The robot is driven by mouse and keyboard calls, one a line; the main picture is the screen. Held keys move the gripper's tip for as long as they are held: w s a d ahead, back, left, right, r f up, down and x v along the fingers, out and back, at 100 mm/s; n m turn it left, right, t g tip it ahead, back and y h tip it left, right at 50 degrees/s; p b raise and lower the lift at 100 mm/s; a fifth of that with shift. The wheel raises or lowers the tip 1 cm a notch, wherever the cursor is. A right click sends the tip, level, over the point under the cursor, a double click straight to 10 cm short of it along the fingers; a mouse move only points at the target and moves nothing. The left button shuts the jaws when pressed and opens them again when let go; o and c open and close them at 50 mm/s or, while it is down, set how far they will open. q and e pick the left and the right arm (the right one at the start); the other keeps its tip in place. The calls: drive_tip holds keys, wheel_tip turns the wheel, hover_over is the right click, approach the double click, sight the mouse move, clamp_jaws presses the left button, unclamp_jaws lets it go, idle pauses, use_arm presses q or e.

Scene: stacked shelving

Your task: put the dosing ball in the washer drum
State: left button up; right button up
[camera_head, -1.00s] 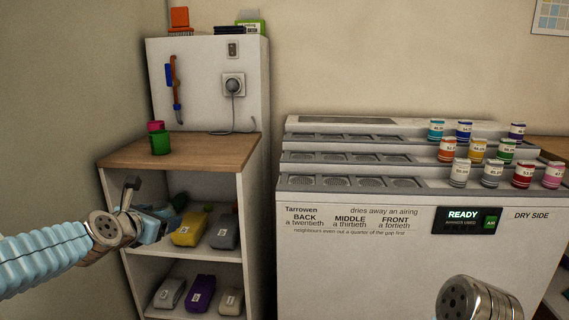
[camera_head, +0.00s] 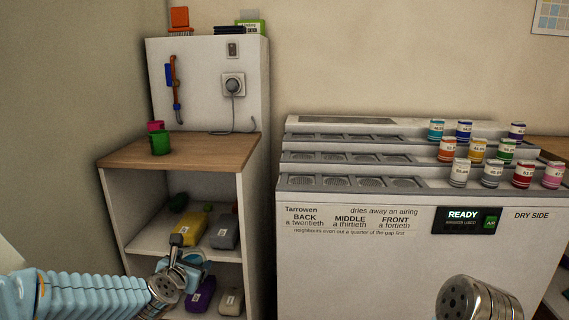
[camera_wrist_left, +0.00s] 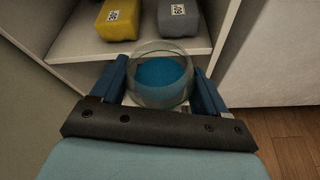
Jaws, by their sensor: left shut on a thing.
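The dosing ball (camera_wrist_left: 158,72) is a clear round ball with blue inside, seen in the left wrist view. My left gripper (camera_wrist_left: 160,88) is shut on it, with one blue finger on each side. In the head view the left gripper (camera_head: 186,270) is in front of the shelf unit, around the height of its middle shelf board. The ball is small and hard to make out there. No washer drum shows in these frames. My right gripper is not in view; only a metal part of my right arm shows at the bottom right.
The shelf unit (camera_head: 178,150) holds a yellow pack (camera_head: 189,226) and a grey pack (camera_head: 225,232), with a purple pack (camera_head: 201,295) below. The wide white machine (camera_head: 350,265) reading "READY" stands to the right, with several small tins on top. Floor (camera_wrist_left: 290,145) shows bare at right.

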use_arm(q)
drive_tip(key=s+d+f, duration=0.2)
drive_tip(key=d+f, duration=0.1)
drive_tip(key=f, duration=0.2)
drive_tip(key=shift+f, duration=0.1)
